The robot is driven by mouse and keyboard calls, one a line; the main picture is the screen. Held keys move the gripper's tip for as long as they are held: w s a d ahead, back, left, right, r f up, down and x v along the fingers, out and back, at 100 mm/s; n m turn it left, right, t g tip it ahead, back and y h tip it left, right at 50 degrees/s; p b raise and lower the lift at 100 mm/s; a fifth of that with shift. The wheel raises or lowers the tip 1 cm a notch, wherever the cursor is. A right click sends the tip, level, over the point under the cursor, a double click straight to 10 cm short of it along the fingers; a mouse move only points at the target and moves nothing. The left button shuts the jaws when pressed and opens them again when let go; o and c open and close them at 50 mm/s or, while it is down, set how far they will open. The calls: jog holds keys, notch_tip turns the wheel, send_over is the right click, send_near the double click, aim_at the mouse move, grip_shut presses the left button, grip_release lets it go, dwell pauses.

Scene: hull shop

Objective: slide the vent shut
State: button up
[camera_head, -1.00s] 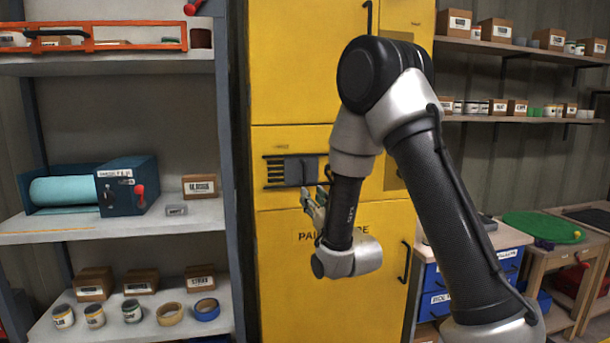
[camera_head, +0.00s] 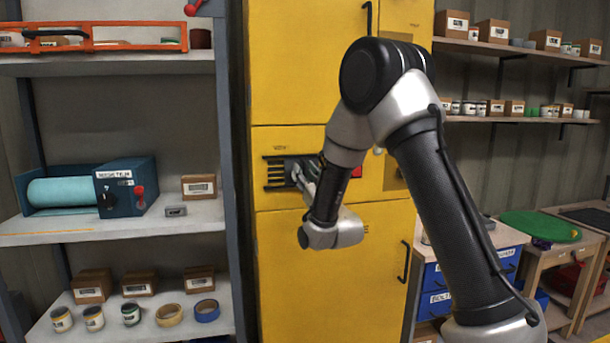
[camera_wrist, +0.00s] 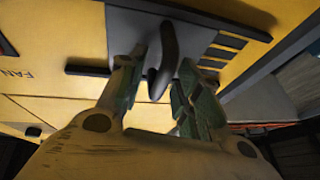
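The vent is set in the front of a yellow cabinet (camera_head: 290,80). Its dark slots (camera_head: 274,173) show at the left of the frame, uncovered. They also show in the wrist view (camera_wrist: 222,50). The grey sliding plate (camera_wrist: 140,28) lies beside the slots and carries a dark upright handle (camera_wrist: 168,45). In the head view, my gripper (camera_head: 303,172) is at the vent and hides most of the plate. In the wrist view, my gripper (camera_wrist: 156,85) is open, with the handle between its fingers. Whether either finger touches the handle, I cannot tell.
Dark rails (camera_wrist: 88,70) run along the vent's edges close to my fingers. A shelf (camera_head: 120,225) with a blue machine (camera_head: 127,187) stands left of the cabinet. A black door handle (camera_head: 405,262) sits lower right. The floor is not in view.

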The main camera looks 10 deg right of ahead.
jog(key=shift+c, duration=0.2)
grip_shut()
jog(key=shift+a, duration=0.1)
jog(key=a, duration=0.5)
jog(key=shift+a, duration=0.65)
jog(key=shift+o, duration=0.2)
grip_release()
jog(key=shift+a, duration=0.2)
